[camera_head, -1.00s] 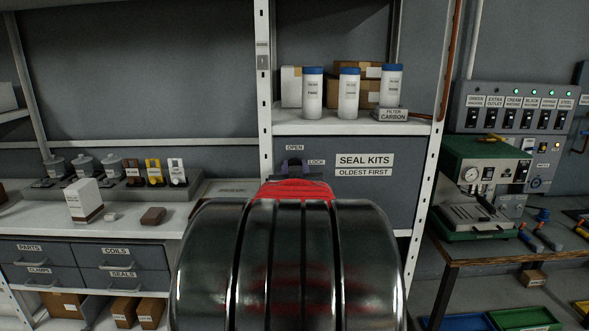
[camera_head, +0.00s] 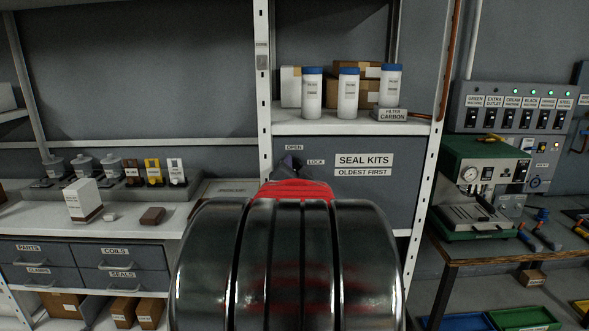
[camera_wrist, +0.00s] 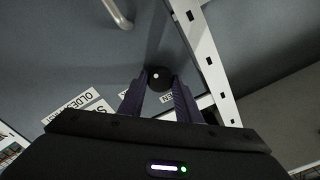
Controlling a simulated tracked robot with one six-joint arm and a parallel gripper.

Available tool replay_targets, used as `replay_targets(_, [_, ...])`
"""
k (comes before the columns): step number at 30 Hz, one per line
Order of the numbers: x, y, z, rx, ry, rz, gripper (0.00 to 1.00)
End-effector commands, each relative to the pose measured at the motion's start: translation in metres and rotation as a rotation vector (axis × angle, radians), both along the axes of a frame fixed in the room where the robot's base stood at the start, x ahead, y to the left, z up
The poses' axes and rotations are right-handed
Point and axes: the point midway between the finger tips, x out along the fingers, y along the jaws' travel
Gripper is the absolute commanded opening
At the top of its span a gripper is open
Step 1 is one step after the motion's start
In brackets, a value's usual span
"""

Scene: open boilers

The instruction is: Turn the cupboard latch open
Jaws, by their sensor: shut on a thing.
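The cupboard door (camera_head: 375,200) is grey, labelled SEAL KITS, and looks closed. OPEN and LOCK labels sit on its upper left. The latch (camera_wrist: 156,76) shows in the wrist view as a round dark knob with a white dot at its centre. My gripper (camera_wrist: 158,88) is shut on the latch, with a dark purple finger on each side of it. In the head view my gripper (camera_head: 290,166) is at the door just below the OPEN label, tilted, and my arm hides the latch.
A white shelf post (camera_head: 264,80) runs close to the left of the latch. A metal bar handle (camera_wrist: 117,12) shows in the wrist view.

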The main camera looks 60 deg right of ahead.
Motion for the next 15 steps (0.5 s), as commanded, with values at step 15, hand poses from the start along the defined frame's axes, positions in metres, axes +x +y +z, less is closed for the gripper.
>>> replay_targets(15, [-0.0013, -0.0006, -0.0028, 0.012, -0.011, -0.003, 0.35])
